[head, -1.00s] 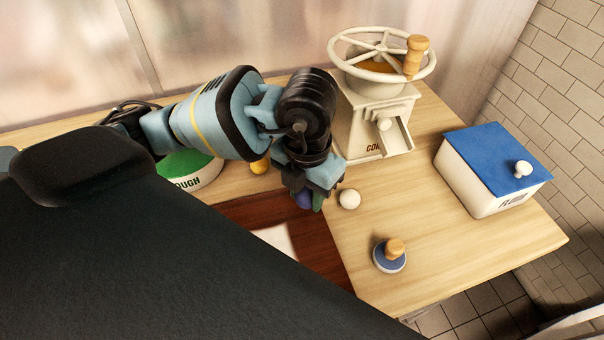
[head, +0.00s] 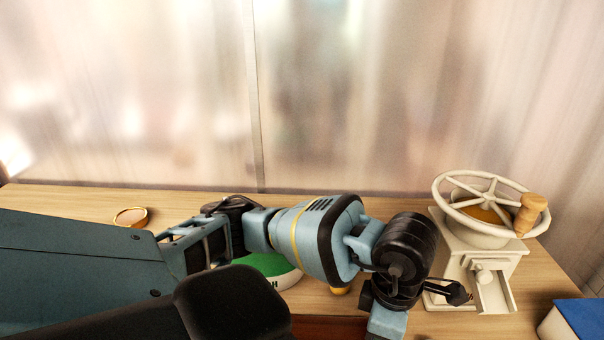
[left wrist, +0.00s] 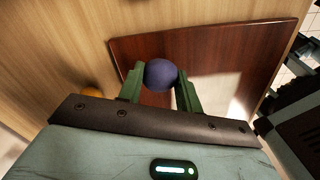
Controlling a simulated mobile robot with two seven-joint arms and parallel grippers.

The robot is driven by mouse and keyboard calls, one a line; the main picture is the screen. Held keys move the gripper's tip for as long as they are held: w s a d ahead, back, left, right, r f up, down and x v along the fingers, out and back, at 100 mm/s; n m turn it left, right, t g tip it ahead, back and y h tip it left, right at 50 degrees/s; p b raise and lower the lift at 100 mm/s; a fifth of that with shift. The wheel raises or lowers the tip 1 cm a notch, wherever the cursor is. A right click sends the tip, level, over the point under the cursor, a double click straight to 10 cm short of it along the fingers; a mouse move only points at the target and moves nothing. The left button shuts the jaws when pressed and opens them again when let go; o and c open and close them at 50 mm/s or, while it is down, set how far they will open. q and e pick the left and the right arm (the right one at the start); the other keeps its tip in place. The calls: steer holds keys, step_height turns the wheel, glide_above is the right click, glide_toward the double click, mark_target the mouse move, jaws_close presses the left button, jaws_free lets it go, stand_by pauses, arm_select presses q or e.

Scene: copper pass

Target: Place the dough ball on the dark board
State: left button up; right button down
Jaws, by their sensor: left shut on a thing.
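In the left wrist view my left gripper (left wrist: 160,88) is shut on a dark blue ball (left wrist: 160,74), held between its two green fingers. The ball shows against the dark red-brown board (left wrist: 225,58), near the board's left part; I cannot tell whether it touches it. A bright patch of light lies on the board. In the head view only a strip of the board (head: 335,327) shows at the bottom edge, and my left gripper and the ball are out of frame. My right gripper is not in view.
A green-lidded tub (head: 268,266) stands behind my left arm. A small round dish (head: 131,216) is at the back left. A yellow thing (left wrist: 92,92) lies beside the board.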

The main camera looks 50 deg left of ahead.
arm_select(q)
steer(key=m, duration=0.7)
steer(key=shift+w+a+f, duration=0.1)
steer(key=shift+w+a, duration=0.05)
steer(key=shift+a, duration=0.15)
steer(key=m, duration=0.5)
steer(key=shift+a+f, duration=0.1)
steer(key=shift+a, duration=0.05)
steer(key=m, duration=0.6)
steer(key=shift+w+a+f, duration=0.1)
steer(key=shift+w+a, duration=0.05)
steer(key=shift+a, duration=0.1)
steer(key=m, duration=0.5)
steer(key=shift+a+m, duration=0.2)
steer(key=shift+m, duration=0.2)
steer(key=shift+a, duration=0.1)
